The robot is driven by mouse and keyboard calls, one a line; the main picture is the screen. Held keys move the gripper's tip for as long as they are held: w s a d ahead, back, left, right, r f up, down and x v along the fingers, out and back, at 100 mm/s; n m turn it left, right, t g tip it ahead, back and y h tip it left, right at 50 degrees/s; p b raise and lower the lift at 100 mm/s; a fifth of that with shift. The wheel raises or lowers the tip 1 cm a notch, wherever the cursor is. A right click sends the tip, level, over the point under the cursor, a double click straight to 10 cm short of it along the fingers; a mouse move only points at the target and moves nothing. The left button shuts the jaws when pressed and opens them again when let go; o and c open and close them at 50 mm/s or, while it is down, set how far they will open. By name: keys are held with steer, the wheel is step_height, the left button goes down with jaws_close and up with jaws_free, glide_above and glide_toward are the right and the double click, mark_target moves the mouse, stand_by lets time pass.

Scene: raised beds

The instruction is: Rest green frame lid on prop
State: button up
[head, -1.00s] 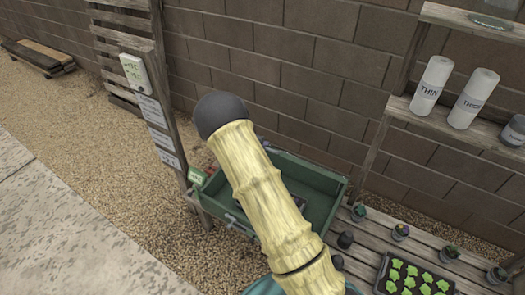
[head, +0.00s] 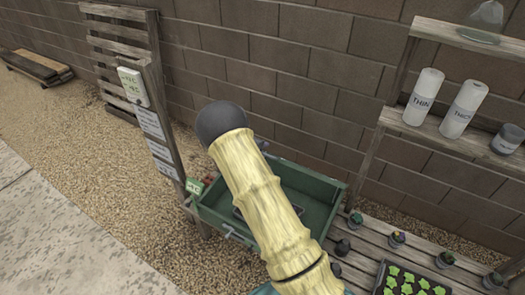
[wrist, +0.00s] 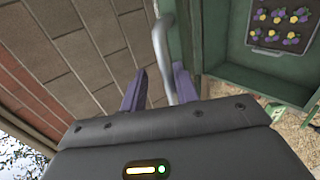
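The green frame (head: 320,188) is an open-topped box by the brick wall; my arm crosses in front of it in the head view. Its green wall and rim (wrist: 265,82) fill the upper right of the wrist view. My gripper (wrist: 158,88) is open, its two purple fingers apart, near the brick wall side of the frame. A grey bent bar (wrist: 163,50) runs down between the fingers, closer to the right one; I cannot tell if it touches. I cannot make out the lid or the prop for certain. My gripper is hidden in the head view.
A tray of purple and yellow flowers (wrist: 280,25) sits inside the frame. A wooden post with signs (head: 154,125) stands at its left. A slatted bench (head: 378,240) with small pots and a seedling tray (head: 408,284) lies right. Shelves hold white bottles (head: 423,97).

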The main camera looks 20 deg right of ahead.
steer(key=b+v, duration=0.2)
steer(key=v, duration=1.5)
steer(key=shift+r+b, duration=0.15)
steer(key=shift+b, duration=0.2)
steer(key=shift+a, duration=0.1)
steer(key=s+d+m+g+y, duration=0.1)
steer(key=s+m+g+y, duration=0.1)
steer(key=s, duration=0.5)
steer(key=s+d+r+m+g+y+b, duration=0.1)
steer(key=s+m+y, duration=0.2)
steer(key=s, duration=0.5)
steer(key=s+d+r+m+g+y, duration=0.1)
steer(key=s+d+m+g+y, duration=0.1)
steer(key=s, duration=0.6)
steer(key=shift+s+m+g+y, duration=0.15)
steer(key=shift+m+g+y, duration=0.15)
steer(key=shift+m+y, duration=0.55)
steer(key=shift+r, duration=0.1)
stand_by(1.5)
